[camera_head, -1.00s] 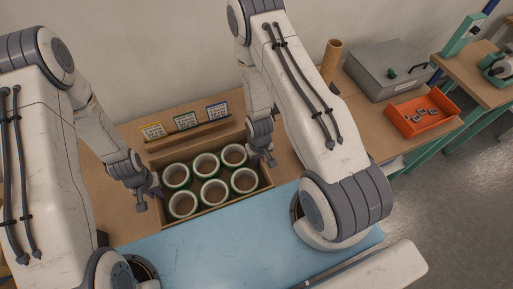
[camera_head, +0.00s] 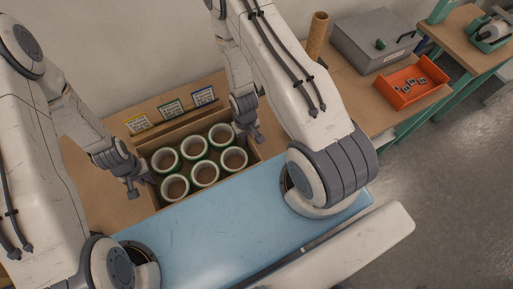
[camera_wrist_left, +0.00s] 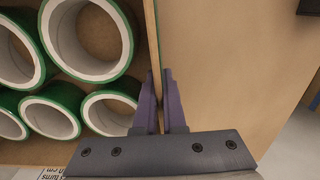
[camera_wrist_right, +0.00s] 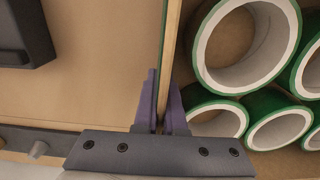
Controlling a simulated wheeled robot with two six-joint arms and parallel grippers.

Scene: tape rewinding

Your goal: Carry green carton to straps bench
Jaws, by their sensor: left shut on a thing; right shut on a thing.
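The green carton (camera_head: 255,157) is an open brown box holding several white-lined green tape rolls (camera_head: 193,147). It sits at the middle left of the head view, behind a blue surface. My left gripper (camera_head: 142,188) is shut on its left wall, which the left wrist view shows (camera_wrist_left: 153,35) running between the fingers (camera_wrist_left: 158,105). My right gripper (camera_head: 250,135) is shut on the opposite wall, which shows in the right wrist view (camera_wrist_right: 172,40) between the fingers (camera_wrist_right: 166,105). I cannot tell whether the carton is resting or slightly lifted. No bench is clearly marked for straps.
Yellow, green and blue framed cards (camera_head: 171,109) stand behind the carton. A brown tube (camera_head: 317,36), a grey case (camera_head: 372,45) and an orange tray (camera_head: 411,85) with small parts stand right on the table. The blue surface (camera_head: 225,220) is clear. Another bench (camera_head: 468,38) stands at upper right.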

